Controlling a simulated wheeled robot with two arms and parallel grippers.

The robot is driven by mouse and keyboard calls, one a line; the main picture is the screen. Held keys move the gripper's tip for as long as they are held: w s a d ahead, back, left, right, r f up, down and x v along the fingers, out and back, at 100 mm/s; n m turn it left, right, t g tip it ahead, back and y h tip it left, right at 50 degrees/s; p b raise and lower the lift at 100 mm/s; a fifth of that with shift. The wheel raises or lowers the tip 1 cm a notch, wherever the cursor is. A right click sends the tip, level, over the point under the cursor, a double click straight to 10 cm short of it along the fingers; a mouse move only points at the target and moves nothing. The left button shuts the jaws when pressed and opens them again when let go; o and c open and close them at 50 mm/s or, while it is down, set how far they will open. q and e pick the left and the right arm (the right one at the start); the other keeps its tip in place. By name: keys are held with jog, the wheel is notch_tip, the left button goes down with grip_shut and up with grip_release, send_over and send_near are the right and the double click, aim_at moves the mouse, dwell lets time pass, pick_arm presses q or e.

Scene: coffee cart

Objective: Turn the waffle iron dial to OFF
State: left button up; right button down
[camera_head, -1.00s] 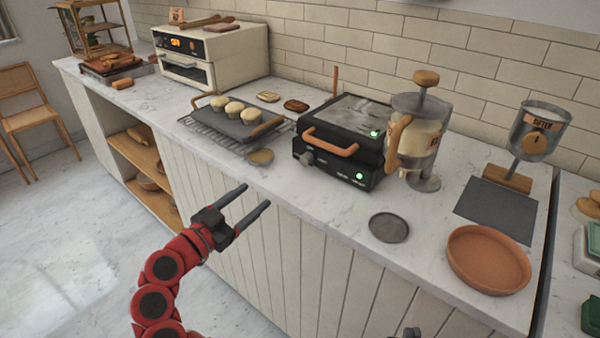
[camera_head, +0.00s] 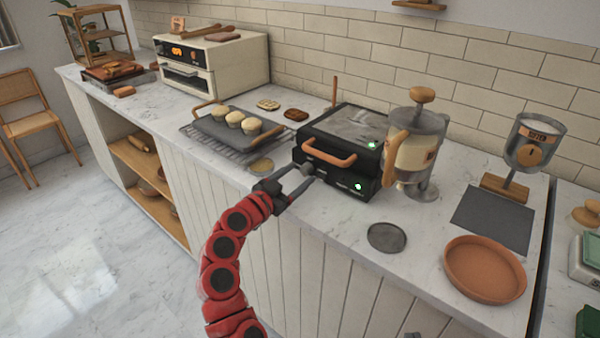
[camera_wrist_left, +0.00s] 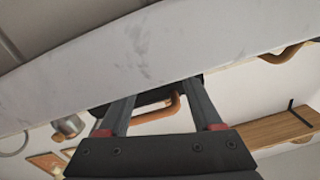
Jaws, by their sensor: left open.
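The black waffle iron (camera_head: 348,124) stands on the counter with its lid down and a wooden handle (camera_head: 329,154) at its front. Two green lights glow on its right side. Its grey dial (camera_head: 307,169) is at the front left of the lower body; its setting is too small to read. My left gripper (camera_head: 301,174) is open, with its fingertips around or just in front of the dial; contact cannot be told. In the left wrist view, the open fingers (camera_wrist_left: 160,98) reach toward the black iron and its handle (camera_wrist_left: 158,115); the dial is not clear there.
A muffin tray (camera_head: 218,133) on a rack is left of the iron. A batter dispenser (camera_head: 416,150) stands close on its right. A dark round disc (camera_head: 387,237) and a terracotta dish (camera_head: 485,269) lie nearer the front edge. A small dark part at the bottom edge is unclear.

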pick_arm(q)
jog(key=shift+w+d, duration=0.4)
jog(key=shift+w, duration=0.1)
jog(key=shift+c, duration=0.3)
grip_shut()
